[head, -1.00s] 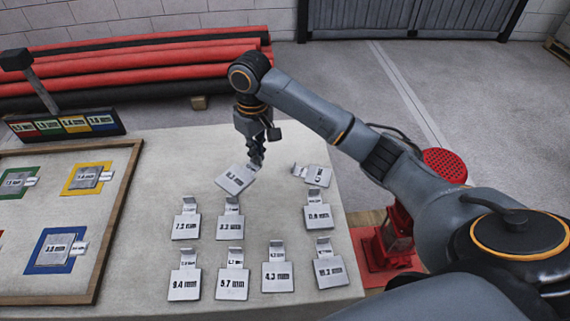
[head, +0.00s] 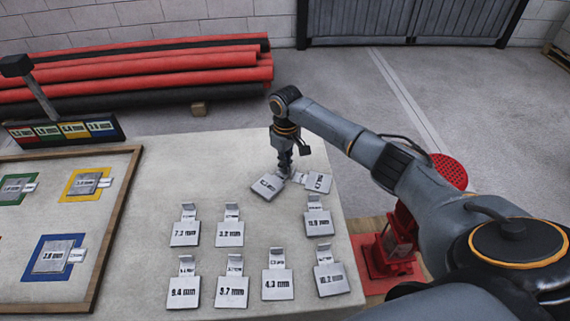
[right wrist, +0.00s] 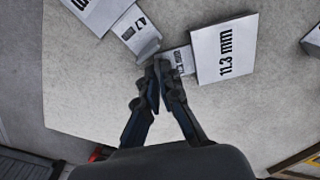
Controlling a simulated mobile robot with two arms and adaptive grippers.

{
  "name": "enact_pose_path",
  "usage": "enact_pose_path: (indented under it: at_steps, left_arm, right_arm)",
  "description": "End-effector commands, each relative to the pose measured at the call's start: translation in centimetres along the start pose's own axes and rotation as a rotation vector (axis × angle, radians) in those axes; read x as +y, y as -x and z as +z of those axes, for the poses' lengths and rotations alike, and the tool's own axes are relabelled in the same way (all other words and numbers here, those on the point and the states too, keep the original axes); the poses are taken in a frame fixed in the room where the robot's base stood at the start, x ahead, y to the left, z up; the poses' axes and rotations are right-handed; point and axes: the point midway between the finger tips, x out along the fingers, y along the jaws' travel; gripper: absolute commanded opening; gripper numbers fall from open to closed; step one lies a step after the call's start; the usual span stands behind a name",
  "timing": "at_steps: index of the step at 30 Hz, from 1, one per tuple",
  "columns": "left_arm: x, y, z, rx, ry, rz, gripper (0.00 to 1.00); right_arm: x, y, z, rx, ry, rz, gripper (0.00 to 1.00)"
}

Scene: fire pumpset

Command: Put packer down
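My right gripper (head: 284,172) is above the back right part of the table. Its fingers are closed at the small tab of the 11.3 mm packer (head: 267,187), a flat grey plate with a printed label. The packer is at or just above the table top; I cannot tell if it touches. In the right wrist view the fingertips (right wrist: 163,68) meet at the tab, and the packer (right wrist: 224,47) extends to the right. A loose packer (head: 317,182) lies close to the right of the held one. My left gripper is not in view.
Several labelled packers, such as the 7.3 mm one (head: 185,234) and the 4.3 mm one (head: 278,284), lie in rows nearer me. A wooden-framed board (head: 124,215) with coloured squares is at left. The table (head: 190,165) is clear at back left.

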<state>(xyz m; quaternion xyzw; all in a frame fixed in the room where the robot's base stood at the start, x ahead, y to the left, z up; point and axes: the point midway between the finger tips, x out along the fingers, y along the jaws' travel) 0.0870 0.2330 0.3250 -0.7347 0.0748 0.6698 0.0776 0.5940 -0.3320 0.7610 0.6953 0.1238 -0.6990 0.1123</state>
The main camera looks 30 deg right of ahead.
Motion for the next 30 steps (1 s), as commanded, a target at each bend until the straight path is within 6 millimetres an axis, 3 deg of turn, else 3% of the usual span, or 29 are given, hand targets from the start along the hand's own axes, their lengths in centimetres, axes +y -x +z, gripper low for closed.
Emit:
enact_pose_path:
  at_steps: [10,14,15,25,30]
  left_arm:
    - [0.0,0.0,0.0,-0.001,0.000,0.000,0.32]
    - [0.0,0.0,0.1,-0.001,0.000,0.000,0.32]
    - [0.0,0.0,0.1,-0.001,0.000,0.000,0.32]
    - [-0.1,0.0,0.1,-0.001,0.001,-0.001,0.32]
    - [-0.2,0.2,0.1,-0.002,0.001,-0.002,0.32]
  right_arm:
    - [-0.1,-0.3,-0.1,0.002,0.000,0.000,0.00]
    - [0.0,-0.4,-0.1,0.002,0.000,0.000,0.27]
    - [0.0,-0.4,-0.1,0.002,0.000,0.000,0.28]
    - [0.0,0.0,-0.1,0.003,0.000,0.001,0.28]
    - [0.0,2.5,-0.2,0.006,0.000,0.001,0.28]
